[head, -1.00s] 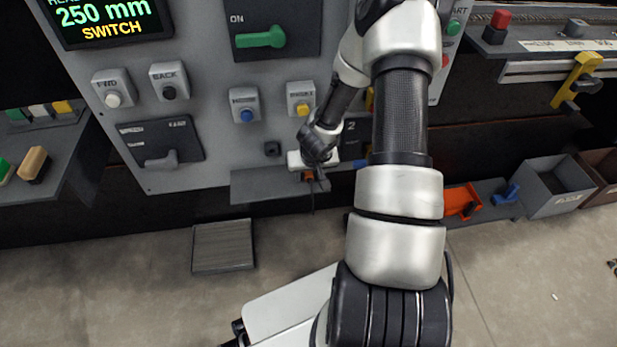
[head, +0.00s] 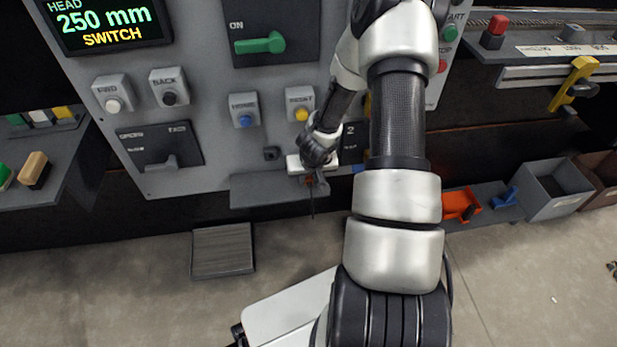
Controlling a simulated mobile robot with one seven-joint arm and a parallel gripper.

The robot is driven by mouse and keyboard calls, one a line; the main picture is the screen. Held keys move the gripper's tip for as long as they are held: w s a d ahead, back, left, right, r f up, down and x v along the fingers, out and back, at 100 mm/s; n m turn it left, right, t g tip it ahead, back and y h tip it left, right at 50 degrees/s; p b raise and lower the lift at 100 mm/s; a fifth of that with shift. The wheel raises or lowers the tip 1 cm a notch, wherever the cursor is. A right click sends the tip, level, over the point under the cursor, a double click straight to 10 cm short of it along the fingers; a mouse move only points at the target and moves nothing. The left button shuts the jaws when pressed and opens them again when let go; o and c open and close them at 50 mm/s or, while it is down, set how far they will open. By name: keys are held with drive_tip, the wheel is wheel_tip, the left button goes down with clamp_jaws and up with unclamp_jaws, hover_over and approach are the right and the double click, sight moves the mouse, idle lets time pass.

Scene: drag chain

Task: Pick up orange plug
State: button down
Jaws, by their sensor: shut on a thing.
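The orange plug (head: 309,180) shows as a small orange-brown patch at my gripper, over the small grey shelf under the control panel. My gripper (head: 312,184) is shut on it, with its fingers pointing down at the shelf's front edge. Most of the plug is hidden by the fingers and the white gripper body. A thin dark line hangs down below the fingers. I cannot tell whether the plug touches the shelf.
The grey shelf (head: 262,191) is bare to the left of my gripper. The panel above carries a blue button (head: 245,120), a yellow button (head: 301,114) and a green lever (head: 262,44). An orange holder (head: 459,205) and a grey bin (head: 548,190) stand at right.

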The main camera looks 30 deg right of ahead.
sight(308, 179)
wheel_tip(308, 179, up, 6)
drive_tip(key=shift+w+p, duration=0.1)
drive_tip(key=shift+p, duration=1.05)
drive_tip(key=s+a+p, duration=0.2)
drive_tip(key=s+p, duration=0.2)
drive_tip(key=s, duration=0.5)
drive_tip(key=s+a+p, duration=0.3)
drive_tip(key=s+p, duration=0.1)
drive_tip(key=s, duration=0.6)
drive_tip(key=shift+a+p, duration=0.2)
drive_tip(key=shift+p, duration=0.15)
drive_tip(key=c, duration=2.3)
unclamp_jaws()
clamp_jaws()
drive_tip(key=w+a, duration=0.2)
drive_tip(key=w, duration=0.6)
drive_tip(key=w+a, duration=0.3)
drive_tip(key=w, duration=0.6)
drive_tip(key=shift+w+a+p, duration=0.25)
drive_tip(key=shift+a+p, duration=0.05)
drive_tip(key=shift+p, duration=0.1)
